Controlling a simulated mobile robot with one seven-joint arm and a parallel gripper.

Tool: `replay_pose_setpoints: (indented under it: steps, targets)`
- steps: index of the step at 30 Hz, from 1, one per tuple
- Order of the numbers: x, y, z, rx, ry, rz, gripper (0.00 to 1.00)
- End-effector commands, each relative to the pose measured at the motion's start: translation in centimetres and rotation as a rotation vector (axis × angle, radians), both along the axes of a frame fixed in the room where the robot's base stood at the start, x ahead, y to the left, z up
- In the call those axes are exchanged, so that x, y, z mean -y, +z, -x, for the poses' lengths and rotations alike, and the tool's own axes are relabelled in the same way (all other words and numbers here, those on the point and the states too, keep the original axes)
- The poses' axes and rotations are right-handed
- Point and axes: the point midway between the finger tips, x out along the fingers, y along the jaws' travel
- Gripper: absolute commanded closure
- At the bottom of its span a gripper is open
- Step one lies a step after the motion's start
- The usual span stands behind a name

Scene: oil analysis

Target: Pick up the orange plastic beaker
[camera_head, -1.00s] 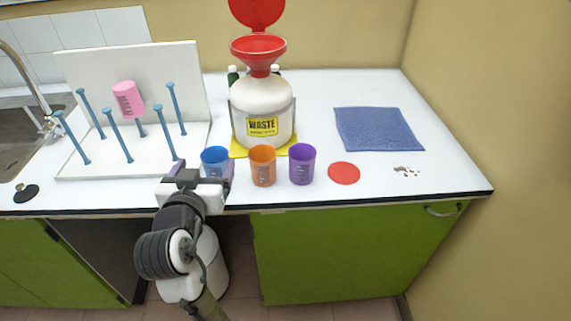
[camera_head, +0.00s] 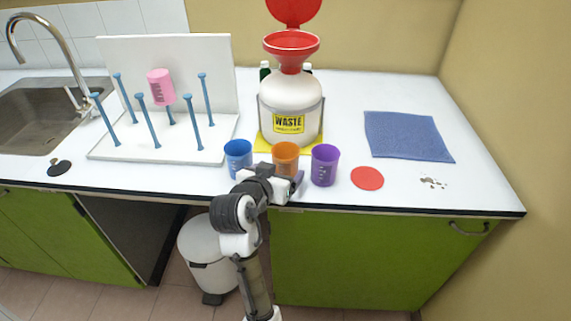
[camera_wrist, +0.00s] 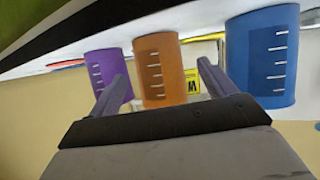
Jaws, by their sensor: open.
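The orange plastic beaker (camera_head: 286,155) stands upright on the counter between a blue beaker (camera_head: 238,157) and a purple beaker (camera_head: 324,165). My gripper (camera_head: 293,176) is in front of it at the counter's front edge and hides its lower part in the head view. In the wrist view my gripper (camera_wrist: 163,85) is open, its two fingers pointing toward the orange beaker (camera_wrist: 160,69), which appears between them with white graduation marks. The purple beaker (camera_wrist: 108,75) and the blue beaker (camera_wrist: 262,58) are on either side. The gripper holds nothing.
A white waste container (camera_head: 290,105) with a red funnel stands behind the beakers on a yellow tray. A drying rack (camera_head: 115,148) with blue pegs and a pink beaker (camera_head: 161,87) is left. A red disc (camera_head: 367,178) and blue cloth (camera_head: 408,137) lie right.

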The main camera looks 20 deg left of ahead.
Motion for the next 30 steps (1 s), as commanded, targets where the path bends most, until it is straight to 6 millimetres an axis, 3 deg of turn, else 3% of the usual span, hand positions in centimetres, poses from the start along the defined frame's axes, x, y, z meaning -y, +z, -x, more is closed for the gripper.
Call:
replay_pose_setpoints:
  steps: [9,17,28,30]
  targets:
    - [0.2,-1.4,-4.0,-0.001,-0.001,0.001,0.17]
    - [0.2,-1.7,-4.3,0.001,0.000,0.000,0.17]
    - [0.2,-1.6,-4.3,0.001,0.000,0.000,0.64]
    - [0.2,-1.6,-4.3,0.001,0.000,0.000,0.67]
